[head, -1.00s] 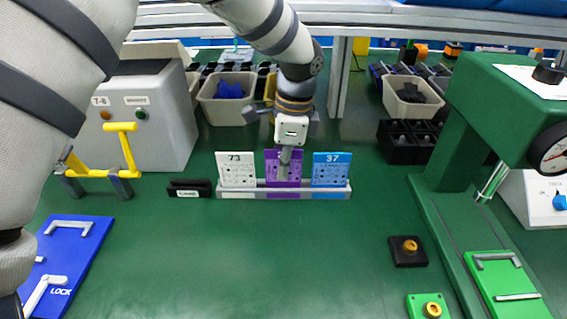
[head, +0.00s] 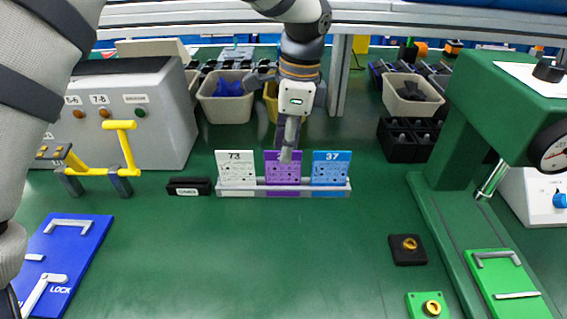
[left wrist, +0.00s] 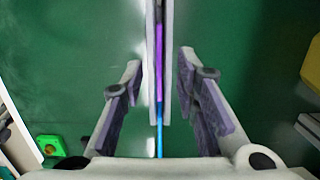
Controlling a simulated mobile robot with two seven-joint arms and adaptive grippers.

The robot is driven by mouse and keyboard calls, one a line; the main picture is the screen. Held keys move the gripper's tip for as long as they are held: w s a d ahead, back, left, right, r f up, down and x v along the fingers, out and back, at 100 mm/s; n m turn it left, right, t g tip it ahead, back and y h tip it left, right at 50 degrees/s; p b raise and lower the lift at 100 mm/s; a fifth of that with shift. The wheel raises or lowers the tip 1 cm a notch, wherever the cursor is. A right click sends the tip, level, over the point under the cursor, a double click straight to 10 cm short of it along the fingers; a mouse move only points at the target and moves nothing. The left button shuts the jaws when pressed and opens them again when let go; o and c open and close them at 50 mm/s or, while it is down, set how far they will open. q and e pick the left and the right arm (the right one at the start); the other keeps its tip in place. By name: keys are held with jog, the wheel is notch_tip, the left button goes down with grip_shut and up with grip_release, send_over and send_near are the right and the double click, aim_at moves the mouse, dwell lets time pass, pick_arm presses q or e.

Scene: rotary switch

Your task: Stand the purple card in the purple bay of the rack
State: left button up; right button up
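The purple card (head: 271,172) stands upright in the middle bay of the low grey rack (head: 205,194), between a white card marked 73 (head: 235,170) and a blue card marked 37 (head: 331,170). My left gripper (head: 288,150) is above and at the purple card, and a finger hides part of its face and number. In the left wrist view the gripper (left wrist: 159,80) is open, its two fingers apart on either side of the thin purple card edge (left wrist: 159,65). Green gaps show between card and fingers. My right gripper is not in view.
A small black block (head: 189,187) lies left of the rack. A yellow handle (head: 123,150) stands before the grey control box (head: 150,115). The green press (head: 455,160) is at the right. The green table in front of the rack is clear.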

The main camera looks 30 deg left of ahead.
pick_arm(q)
jog(key=r, duration=0.5)
jog(key=shift+w+d+r, duration=0.15)
jog(key=shift+d+r, duration=0.15)
notch_tip(320, 180, up, 9)
dwell(0.6)
